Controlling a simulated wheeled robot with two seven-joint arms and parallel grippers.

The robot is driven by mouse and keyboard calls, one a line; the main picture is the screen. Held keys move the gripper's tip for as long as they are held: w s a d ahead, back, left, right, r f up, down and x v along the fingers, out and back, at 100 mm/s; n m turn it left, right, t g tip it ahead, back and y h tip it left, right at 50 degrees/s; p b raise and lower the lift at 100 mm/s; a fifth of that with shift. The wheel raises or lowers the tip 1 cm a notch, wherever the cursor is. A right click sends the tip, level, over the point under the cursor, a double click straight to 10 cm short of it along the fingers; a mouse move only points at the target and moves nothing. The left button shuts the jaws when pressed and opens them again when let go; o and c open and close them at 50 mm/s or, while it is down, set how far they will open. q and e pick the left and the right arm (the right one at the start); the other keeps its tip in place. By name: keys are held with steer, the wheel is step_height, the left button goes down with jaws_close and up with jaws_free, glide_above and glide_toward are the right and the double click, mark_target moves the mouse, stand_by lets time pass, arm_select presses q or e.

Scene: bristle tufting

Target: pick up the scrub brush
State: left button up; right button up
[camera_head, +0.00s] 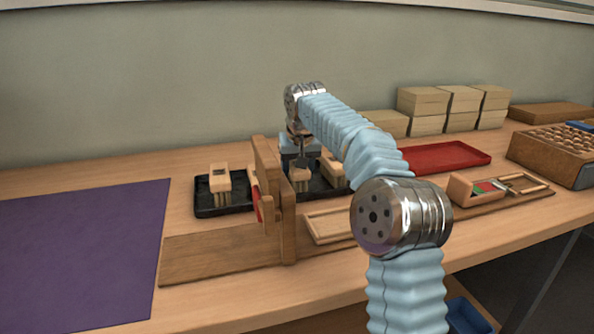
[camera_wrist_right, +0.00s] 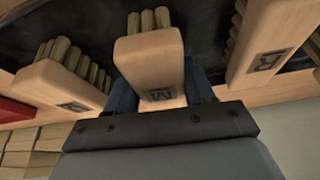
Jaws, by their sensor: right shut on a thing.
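My right gripper (camera_head: 300,160) is over the black tray (camera_head: 236,208) and points down. In the right wrist view its two blue fingers (camera_wrist_right: 160,92) are shut on a wooden scrub brush (camera_wrist_right: 148,60) marked with an M. This brush has a pale block and tan bristle tufts; in the head view it is the block (camera_head: 299,174) under the gripper. I cannot tell whether it touches the tray. Other brushes flank it in the right wrist view, one at left (camera_wrist_right: 58,86) and one at right (camera_wrist_right: 270,38). My left gripper is out of view.
An upright wooden stand (camera_head: 288,220) rises in front of the tray, close to the gripper. Another brush (camera_head: 220,183) is at the tray's left end. A purple mat (camera_head: 80,250) lies left, a red tray (camera_head: 450,157) right. Stacked blocks (camera_head: 423,100) stand behind.

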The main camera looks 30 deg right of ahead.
step_height(320, 180, up, 8)
steer(key=p, duration=0.3)
steer(key=shift+r, duration=0.25)
steer(key=shift+w+r, duration=0.1)
steer(key=shift+w, duration=0.05)
steer(key=shift+r, duration=0.75)
